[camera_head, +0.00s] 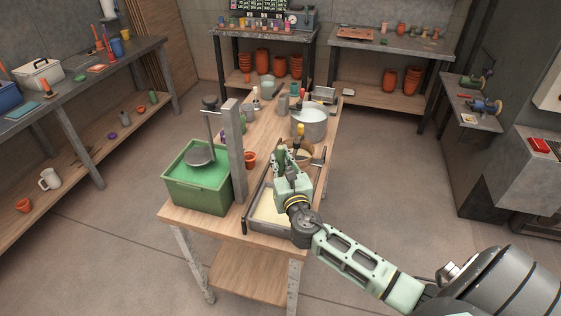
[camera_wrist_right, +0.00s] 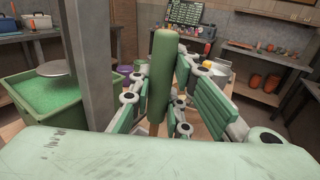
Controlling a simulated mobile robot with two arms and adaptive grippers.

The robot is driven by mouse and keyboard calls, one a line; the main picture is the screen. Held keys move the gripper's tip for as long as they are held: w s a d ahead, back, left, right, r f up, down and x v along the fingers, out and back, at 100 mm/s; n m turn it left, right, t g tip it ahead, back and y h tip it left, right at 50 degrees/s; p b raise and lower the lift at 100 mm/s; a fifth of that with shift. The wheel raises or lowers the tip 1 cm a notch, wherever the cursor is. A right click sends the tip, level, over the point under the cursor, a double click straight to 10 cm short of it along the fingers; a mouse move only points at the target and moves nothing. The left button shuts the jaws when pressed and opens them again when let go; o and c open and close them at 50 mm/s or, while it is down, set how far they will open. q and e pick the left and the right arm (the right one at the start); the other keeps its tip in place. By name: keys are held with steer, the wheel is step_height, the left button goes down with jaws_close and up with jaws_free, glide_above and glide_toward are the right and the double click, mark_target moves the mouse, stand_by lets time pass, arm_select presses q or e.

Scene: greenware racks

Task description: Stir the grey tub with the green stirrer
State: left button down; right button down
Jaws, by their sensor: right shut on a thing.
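My right gripper (camera_head: 283,168) is over the far part of a low grey tub (camera_head: 266,229) with cream liquid in it, near the table's front right corner. In the right wrist view the gripper (camera_wrist_right: 168,100) is shut on the green stirrer (camera_wrist_right: 161,70), an upright green rod between its fingers. The stirrer's lower end is hidden, so I cannot tell whether it touches the liquid. My left gripper is out of view.
A green tub (camera_head: 197,194) with green liquid stands left of the grey tub. A terracotta pot (camera_head: 249,159), a round grey bucket (camera_head: 309,123) and several tools stand further back.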

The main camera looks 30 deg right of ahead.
mark_target(282, 151)
steer(key=shift+r+p, duration=1.55)
steer(key=shift+r, duration=0.95)
